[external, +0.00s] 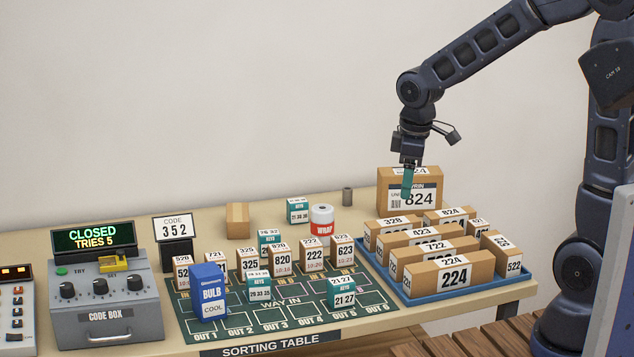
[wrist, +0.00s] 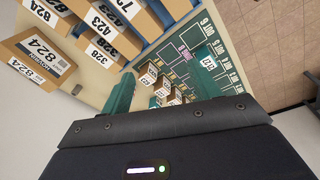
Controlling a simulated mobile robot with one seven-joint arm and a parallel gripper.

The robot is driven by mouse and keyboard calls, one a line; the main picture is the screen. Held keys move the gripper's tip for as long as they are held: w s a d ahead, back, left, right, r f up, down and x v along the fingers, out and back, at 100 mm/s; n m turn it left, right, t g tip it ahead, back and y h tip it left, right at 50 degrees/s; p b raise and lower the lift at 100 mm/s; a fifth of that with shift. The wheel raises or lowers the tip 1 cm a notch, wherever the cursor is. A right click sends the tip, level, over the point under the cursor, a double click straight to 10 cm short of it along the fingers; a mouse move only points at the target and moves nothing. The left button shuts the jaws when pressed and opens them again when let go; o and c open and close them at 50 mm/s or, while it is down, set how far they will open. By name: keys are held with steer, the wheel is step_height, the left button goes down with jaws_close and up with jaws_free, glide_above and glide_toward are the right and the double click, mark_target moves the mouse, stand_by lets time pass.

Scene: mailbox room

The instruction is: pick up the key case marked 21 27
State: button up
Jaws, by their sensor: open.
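The key case marked 21 27 (external: 341,293) is a small teal box with a white top and label. It stands upright on the dark green mat, toward its right side in the external view. My gripper (external: 407,184) hangs high at the back right, in front of the large 824 parcel and well away from the case. Its teal fingers are apart and empty. In the wrist view, my gripper (wrist: 166,66) frames the mat, and a small white label (wrist: 208,63) shows by the right finger; its marks are too small to be sure of.
Other teal key cases stand nearby (external: 259,288), (external: 269,241), (external: 298,210). Several brown boxes (external: 314,255) stand just behind the case. A blue bulb box (external: 208,293) is left. The blue parcel tray (external: 427,301) is right. A wrap jar (external: 321,222) stands behind.

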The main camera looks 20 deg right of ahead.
mark_target(341, 280)
steer(key=s+a+f+n, duration=0.1)
steer(key=a+f+n, duration=0.1)
steer(key=a+f, duration=0.2)
steer(key=s+a+f+n+g, duration=0.1)
steer(key=a+f+n, duration=0.1)
steer(key=a, duration=0.4)
steer(key=s+a+f+n, duration=0.1)
steer(key=a+f, duration=0.4)
steer(key=shift+f+n+h, duration=0.3)
steer(key=shift+n, duration=0.1)
steer(key=shift+s+a+f, duration=0.1)
steer(key=shift+f, duration=0.3)
step_height(341, 280, down, 5)
steer(key=shift+a+f, duration=0.15)
steer(key=shift+f, duration=1.15)
steer(key=shift+a+f, duration=0.1)
steer(key=shift+f, duration=1.15)
steer(key=c, duration=1.1)
steer(key=shift+r, duration=0.1)
